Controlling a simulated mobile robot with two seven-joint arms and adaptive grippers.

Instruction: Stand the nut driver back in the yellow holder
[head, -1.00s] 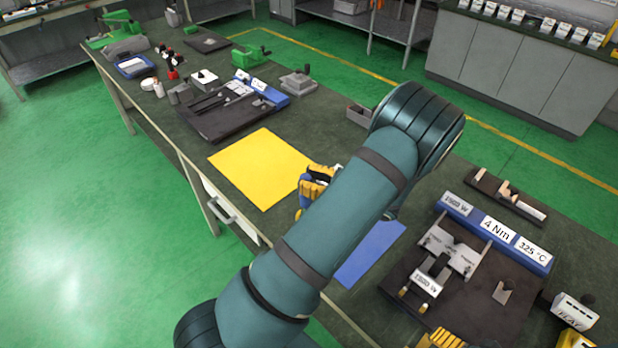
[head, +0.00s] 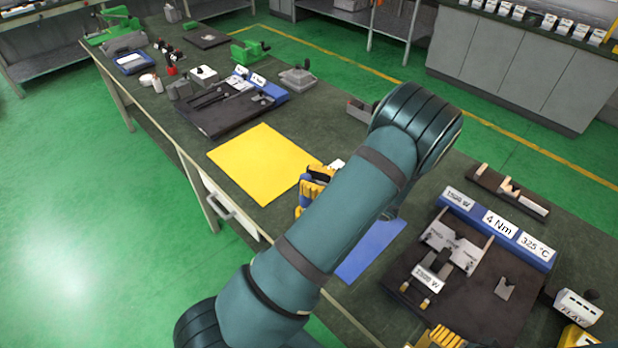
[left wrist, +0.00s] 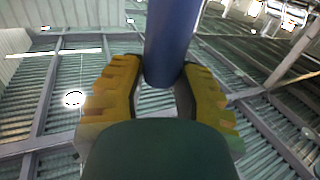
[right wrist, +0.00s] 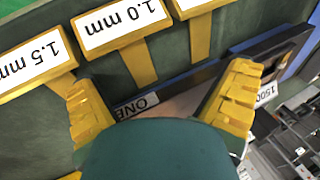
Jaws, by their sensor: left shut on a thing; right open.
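My left gripper (head: 313,188) is over the bench, near the yellow mat, partly hidden by my own left arm. In the left wrist view, its yellow fingers (left wrist: 160,95) are shut on a blue cylinder (left wrist: 168,45), which looks like the nut driver's handle. The driver's shaft and tip are hidden. My right gripper (head: 438,338) is at the bottom edge of the head view. Its fingers (right wrist: 160,105) are apart and empty in the right wrist view. A yellow block (head: 577,340) at the lower right may be the holder; I cannot tell.
The yellow mat (head: 255,160) and blue mat (head: 372,248) are bare. A dark fixture board (head: 465,305) with a blue label rail (head: 497,226) lies at right. Yellow labelled pieces, including "1.0 mm" (right wrist: 125,22), lie close to my right gripper.

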